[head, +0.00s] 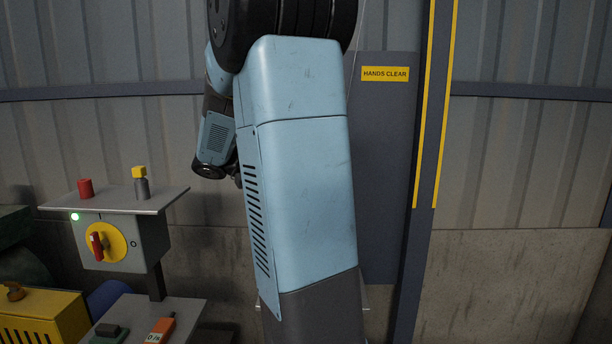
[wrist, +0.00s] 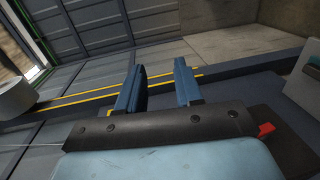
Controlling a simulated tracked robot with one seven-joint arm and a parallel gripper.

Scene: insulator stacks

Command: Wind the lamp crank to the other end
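I cannot make out a lamp crank in either view. My arm covers the middle of the head view and may hide it. My gripper (wrist: 160,66) shows in the wrist view with its two blue fingers apart and nothing between them. Beyond the fingers are a dark beam with yellow stripes and a ribbed wall. In the head view the gripper is not clearly visible behind my arm.
A control box (head: 120,262) with a red-handled yellow switch (head: 104,243) and lit green light stands at left. Its shelf (head: 128,201) holds a red button and yellow-capped post. A yellow case (head: 45,318) sits lower left. A yellow-striped post (head: 425,150) stands right of my arm.

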